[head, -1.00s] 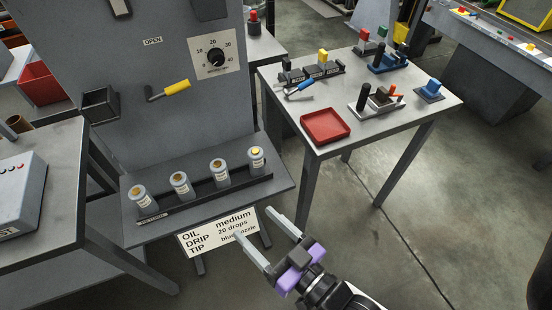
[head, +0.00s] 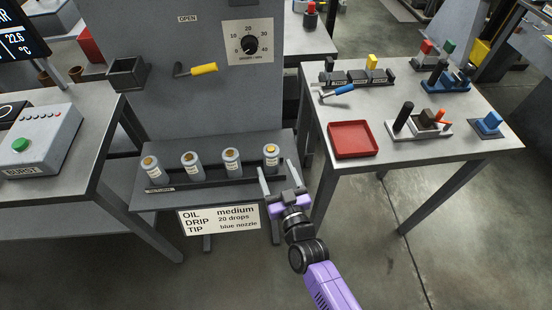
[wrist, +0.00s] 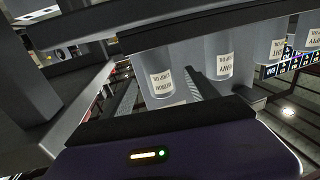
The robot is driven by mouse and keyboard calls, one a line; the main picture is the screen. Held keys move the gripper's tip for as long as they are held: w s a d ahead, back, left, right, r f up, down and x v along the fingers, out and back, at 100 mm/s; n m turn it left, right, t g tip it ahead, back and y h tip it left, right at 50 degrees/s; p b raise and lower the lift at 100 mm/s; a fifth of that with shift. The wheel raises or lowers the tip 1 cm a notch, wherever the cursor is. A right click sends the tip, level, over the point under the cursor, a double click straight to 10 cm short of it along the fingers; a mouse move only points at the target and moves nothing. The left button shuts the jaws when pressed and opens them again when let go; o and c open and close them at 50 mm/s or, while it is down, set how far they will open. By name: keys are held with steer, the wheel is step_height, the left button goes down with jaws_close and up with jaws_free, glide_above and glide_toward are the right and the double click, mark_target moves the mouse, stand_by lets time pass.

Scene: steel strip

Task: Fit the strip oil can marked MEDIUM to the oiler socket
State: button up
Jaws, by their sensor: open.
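A card (head: 219,219) below the shelf reads oil medium, drip 20 drops, tip blue nozzle. A yellow-handled lever (head: 203,69) and a dial (head: 249,44) are on the panel. A side table on the right bears a red tray (head: 353,139) and tools.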

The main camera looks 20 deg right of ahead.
mark_target(274, 164)
steer(key=w, duration=0.2)
steer(key=w+p, duration=0.1)
steer(key=w, duration=0.1)
steer(key=shift+d+r, duration=0.2)
steer(key=shift+d, duration=0.2)
steer(key=shift+w+f, duration=0.1)
steer(key=shift+w, duration=0.55)
jaws_close()
steer(key=shift+p, duration=0.3)
